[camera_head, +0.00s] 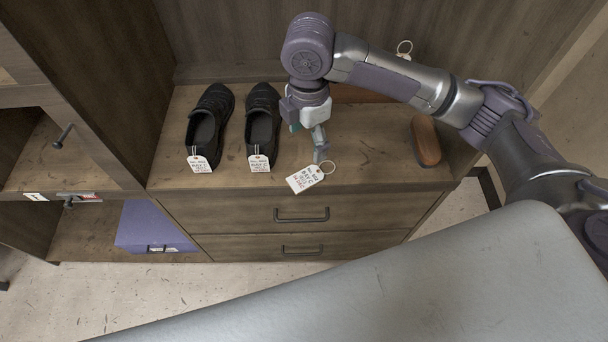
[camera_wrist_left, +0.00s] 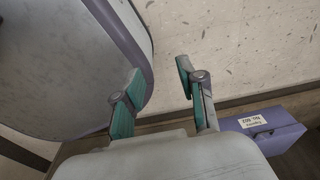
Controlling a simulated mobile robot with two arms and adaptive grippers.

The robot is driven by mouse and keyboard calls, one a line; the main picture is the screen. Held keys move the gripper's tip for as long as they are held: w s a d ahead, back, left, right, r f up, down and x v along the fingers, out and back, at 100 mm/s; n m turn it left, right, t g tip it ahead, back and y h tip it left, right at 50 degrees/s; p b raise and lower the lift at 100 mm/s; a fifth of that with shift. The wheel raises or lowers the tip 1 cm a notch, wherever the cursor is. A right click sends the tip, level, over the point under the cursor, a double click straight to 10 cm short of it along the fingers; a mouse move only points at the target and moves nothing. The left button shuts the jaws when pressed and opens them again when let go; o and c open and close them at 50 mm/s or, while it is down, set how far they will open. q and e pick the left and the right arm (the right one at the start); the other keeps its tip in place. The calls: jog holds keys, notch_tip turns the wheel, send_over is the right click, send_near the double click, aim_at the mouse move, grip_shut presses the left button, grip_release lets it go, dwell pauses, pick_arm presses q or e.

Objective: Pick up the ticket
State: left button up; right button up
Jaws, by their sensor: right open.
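A white ticket (camera_head: 305,179) with printed text and a ring (camera_head: 328,167) lies at the front edge of the wooden counter, partly over the edge. My right gripper (camera_head: 309,141) is open and points down just above and behind the ticket; one fingertip is close to the ring. I cannot tell whether it touches. Two similar tags sit on the dark shoes, one on the left shoe (camera_head: 201,163) and one on the right shoe (camera_head: 259,162). My left gripper (camera_wrist_left: 160,78) shows in the left wrist view, open with nothing between its fingers.
A brown brush-like block (camera_head: 426,140) lies on the counter at right. Two drawers with dark handles (camera_head: 301,215) are below. A purple box (camera_head: 150,228) stands in the lower left shelf; it also shows in the left wrist view (camera_wrist_left: 262,130). Another ring (camera_head: 404,48) is behind my right arm.

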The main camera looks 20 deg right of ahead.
send_over(307, 178)
jog(key=f, duration=0.6)
jog(key=shift+d+f, duration=0.2)
jog(key=shift+f, duration=0.45)
jog(key=shift+a+f, duration=0.15)
jog(key=shift+f, duration=0.4)
notch_tip(307, 178, down, 4)
jog(key=shift+a+f, duration=0.1)
jog(key=shift+f, duration=0.15)
pick_arm(q)
jog(key=shift+s+d, duration=0.5)
jog(key=shift+d, duration=0.15)
jog(key=shift+s+r+p, duration=0.15)
jog(key=shift+r+p, duration=0.2)
pick_arm(e)
jog(key=shift+f, duration=0.25)
jog(key=c, duration=1)
pick_arm(q)
jog(key=shift+f, duration=0.1)
